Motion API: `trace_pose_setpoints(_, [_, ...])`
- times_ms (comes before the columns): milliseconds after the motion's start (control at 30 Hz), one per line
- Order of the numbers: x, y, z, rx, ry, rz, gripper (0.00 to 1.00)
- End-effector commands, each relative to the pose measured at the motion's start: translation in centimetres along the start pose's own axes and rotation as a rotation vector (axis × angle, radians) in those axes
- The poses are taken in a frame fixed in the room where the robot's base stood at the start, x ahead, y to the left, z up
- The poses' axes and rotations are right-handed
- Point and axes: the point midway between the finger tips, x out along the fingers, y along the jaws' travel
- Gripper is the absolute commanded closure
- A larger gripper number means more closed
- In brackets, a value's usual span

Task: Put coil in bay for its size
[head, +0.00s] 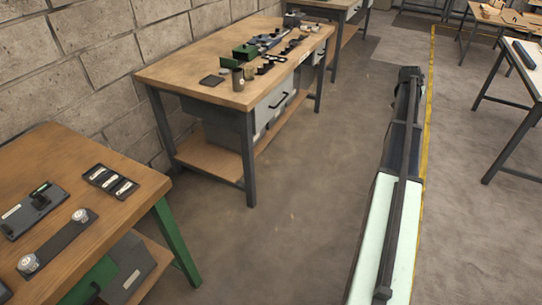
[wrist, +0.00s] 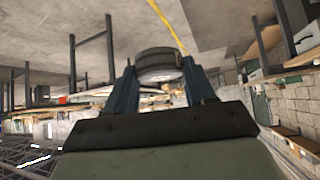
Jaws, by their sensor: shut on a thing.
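The coil (wrist: 158,56) shows in the wrist view as a short round piece with a dark rim and a pale, shiny face. My gripper (wrist: 160,76) is shut on it, with one blue-grey finger on each side. I cannot make out the coil or the gripper's fingers in the head view. I cannot tell which place is the bay for the coil's size. On the near bench, a dark tray (head: 110,182) holds small pale-marked pieces, and a dark strip (head: 58,243) bears two round metal pieces.
The near wooden bench (head: 135,215) also bears a dark plate with a raised part (head: 33,210). The middle bench (head: 190,68) carries a green box (head: 245,52), a small cylinder (head: 238,79), a flat dark pad (head: 211,80) and several dark parts. The floor between is clear.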

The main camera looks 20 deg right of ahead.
Motion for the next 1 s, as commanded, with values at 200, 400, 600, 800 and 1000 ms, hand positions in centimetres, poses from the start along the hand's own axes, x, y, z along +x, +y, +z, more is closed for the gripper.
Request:
trace_pose_setpoints(200, [-2.8, -9.3, 2.5, -0.074, 0.001, -0.074, 0.87])
trace_pose_setpoints(400, [-5.7, -17.2, 5.2, -0.138, 0.000, -0.138, 0.87])
trace_pose_setpoints(600, [-9.1, -24.6, 8.5, -0.203, 0.000, -0.203, 0.87])
trace_pose_setpoints(800, [-13.1, -31.4, 12.3, -0.267, 0.000, -0.268, 0.87])
trace_pose_setpoints(1000, [-17.4, -37.8, 16.6, -0.332, 0.000, -0.332, 0.87])
